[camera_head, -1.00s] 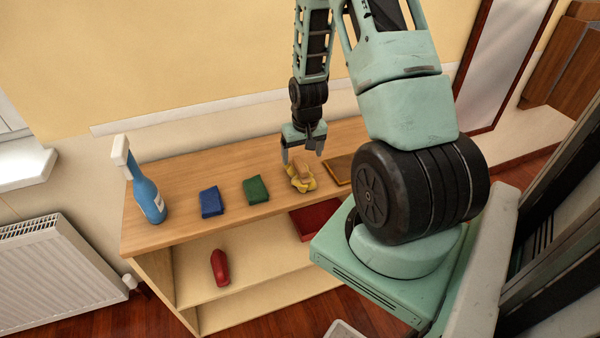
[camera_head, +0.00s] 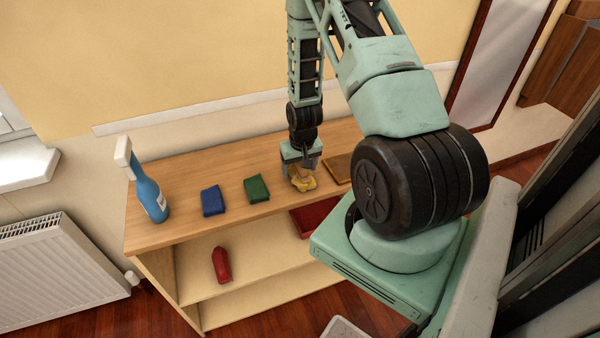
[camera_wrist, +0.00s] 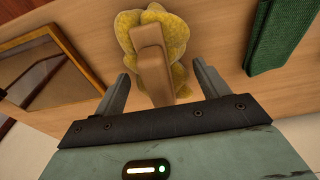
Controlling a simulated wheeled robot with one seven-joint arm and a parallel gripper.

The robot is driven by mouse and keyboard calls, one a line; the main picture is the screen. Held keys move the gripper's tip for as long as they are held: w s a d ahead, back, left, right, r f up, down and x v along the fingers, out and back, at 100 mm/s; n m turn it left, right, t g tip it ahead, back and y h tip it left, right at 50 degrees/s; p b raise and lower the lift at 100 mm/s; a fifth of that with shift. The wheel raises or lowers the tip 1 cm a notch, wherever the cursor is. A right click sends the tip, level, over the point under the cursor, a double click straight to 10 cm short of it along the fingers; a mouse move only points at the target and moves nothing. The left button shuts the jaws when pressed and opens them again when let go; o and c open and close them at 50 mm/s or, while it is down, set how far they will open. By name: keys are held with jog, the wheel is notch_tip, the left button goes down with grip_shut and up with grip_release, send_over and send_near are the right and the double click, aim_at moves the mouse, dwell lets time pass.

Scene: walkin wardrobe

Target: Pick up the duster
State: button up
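The duster, a fluffy yellow head with a light wooden handle, lies on the wooden shelf top (camera_head: 235,158). In the head view the duster (camera_head: 303,184) is partly hidden by my gripper (camera_head: 301,165), which is right above it. In the wrist view the duster (camera_wrist: 152,58) is ahead, with its handle pointing back between the fingers. My gripper (camera_wrist: 160,88) is open, one finger on each side of the handle, with gaps between fingers and handle.
A framed flat piece (camera_head: 338,168) lies close on the right. A red object (camera_head: 221,265) is on the lower shelf.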

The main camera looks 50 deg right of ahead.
jog(key=c, duration=0.8)
jog(key=shift+r, duration=0.15)
notch_tip(320, 180, up, 10)
jog(key=shift+f+b, duration=0.1)
jog(key=shift+b, duration=0.7)
